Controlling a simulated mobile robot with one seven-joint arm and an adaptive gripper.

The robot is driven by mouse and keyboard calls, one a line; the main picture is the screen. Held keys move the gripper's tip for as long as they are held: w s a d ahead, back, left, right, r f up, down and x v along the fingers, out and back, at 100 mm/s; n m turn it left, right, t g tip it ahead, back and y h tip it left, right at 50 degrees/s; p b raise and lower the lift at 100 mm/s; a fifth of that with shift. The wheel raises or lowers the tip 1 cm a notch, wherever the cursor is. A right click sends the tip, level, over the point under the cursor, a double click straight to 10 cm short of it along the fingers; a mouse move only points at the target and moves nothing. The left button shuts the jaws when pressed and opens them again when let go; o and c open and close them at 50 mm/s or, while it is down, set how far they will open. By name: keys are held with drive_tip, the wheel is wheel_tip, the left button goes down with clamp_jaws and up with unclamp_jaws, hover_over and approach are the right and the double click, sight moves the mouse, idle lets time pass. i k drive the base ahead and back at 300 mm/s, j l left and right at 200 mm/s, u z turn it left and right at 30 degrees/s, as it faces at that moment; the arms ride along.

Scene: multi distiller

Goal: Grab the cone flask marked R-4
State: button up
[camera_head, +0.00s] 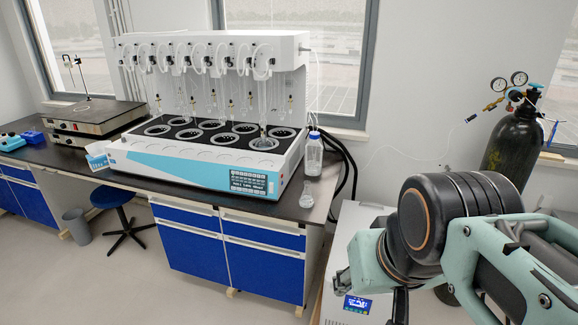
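A small clear cone flask (306,196) stands on the dark bench top, near the front right corner, beside the right end of the distiller. Its marking is too small to read, so I cannot tell whether it says R-4. My arm fills the lower right of the view, to the right of the flask and apart from it. My gripper is mostly hidden by my own arm links; only dark parts near the lower edge show, and its fingers cannot be made out. No other cone flask is clearly seen.
The white and blue distiller (190,176) takes up the bench middle. A blue-capped bottle (314,157) stands behind the flask. Black hoses (349,160) hang off the bench's right end. A white unit with a display (357,303) stands below my arm. A black gas cylinder (511,145) is at right.

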sight(306, 201)
drive_tip(key=i+l+u, duration=0.45)
drive_tip(key=l+u, duration=0.25)
